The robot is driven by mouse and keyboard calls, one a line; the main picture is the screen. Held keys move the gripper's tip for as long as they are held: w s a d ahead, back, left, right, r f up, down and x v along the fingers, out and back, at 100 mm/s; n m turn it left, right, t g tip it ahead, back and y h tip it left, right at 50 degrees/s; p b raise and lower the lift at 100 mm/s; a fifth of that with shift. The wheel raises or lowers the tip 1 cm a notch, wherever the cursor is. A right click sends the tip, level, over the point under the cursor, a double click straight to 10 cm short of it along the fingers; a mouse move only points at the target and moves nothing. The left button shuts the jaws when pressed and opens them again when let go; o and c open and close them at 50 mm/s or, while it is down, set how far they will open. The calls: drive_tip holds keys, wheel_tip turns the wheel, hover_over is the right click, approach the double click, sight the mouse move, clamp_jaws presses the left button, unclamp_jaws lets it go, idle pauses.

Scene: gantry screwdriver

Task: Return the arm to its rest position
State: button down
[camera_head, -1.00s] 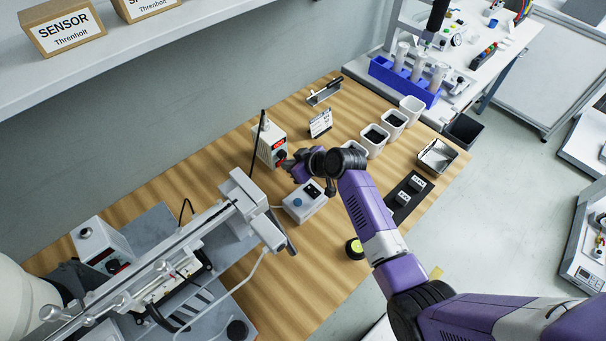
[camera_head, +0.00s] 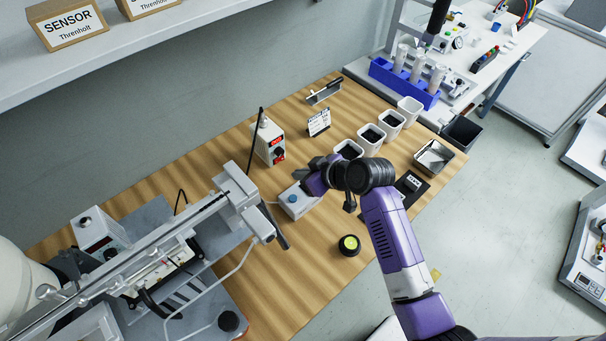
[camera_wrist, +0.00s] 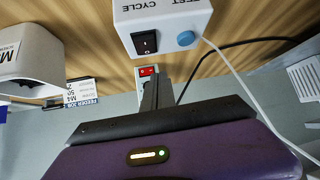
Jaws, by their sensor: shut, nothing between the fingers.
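My arm (camera_head: 392,235) is purple and white with a black wrist joint, and it reaches over the wooden bench from the lower right. My gripper (camera_head: 302,170) hangs above the bench, over the far side of a small white control box (camera_head: 290,207). In the wrist view the gripper (camera_wrist: 157,92) has its dark fingers together, with nothing held. The control box there (camera_wrist: 165,14) shows a black rocker switch (camera_wrist: 145,42) and a blue button (camera_wrist: 186,38). In the head view the gripper hides the rocker switch.
A white controller with a red switch (camera_head: 269,143) stands behind the gripper. Several white bins (camera_head: 409,108) and a job card (camera_head: 318,123) are to its right. The gantry rail (camera_head: 150,245) with its screwdriver lies left. A black and yellow round item (camera_head: 349,244) sits on clear bench in front.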

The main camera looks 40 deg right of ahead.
drive_tip(key=shift+s+r, duration=0.4)
drive_tip(key=shift+s, duration=0.1)
drive_tip(key=shift+w, duration=0.1)
drive_tip(key=s+d+r+m+t+h, duration=0.2)
drive_tip(key=d+r+m+t+h, duration=0.15)
drive_tip(key=r, duration=0.45)
drive_tip(key=s+a+r, duration=0.2)
drive_tip(key=s+a, duration=0.3)
drive_tip(key=s, duration=0.5)
drive_tip(key=s+a+r+n+t+y, duration=0.1)
drive_tip(key=s+a, duration=0.3)
drive_tip(key=s, duration=0.7)
drive_tip(key=s+a+r+t+y, duration=0.1)
drive_tip(key=s+a+r, duration=0.2)
drive_tip(key=s, duration=0.8)
drive_tip(key=a, duration=0.2)
drive_tip(key=shift+a+r, duration=0.3)
drive_tip(key=shift+r, duration=0.05)
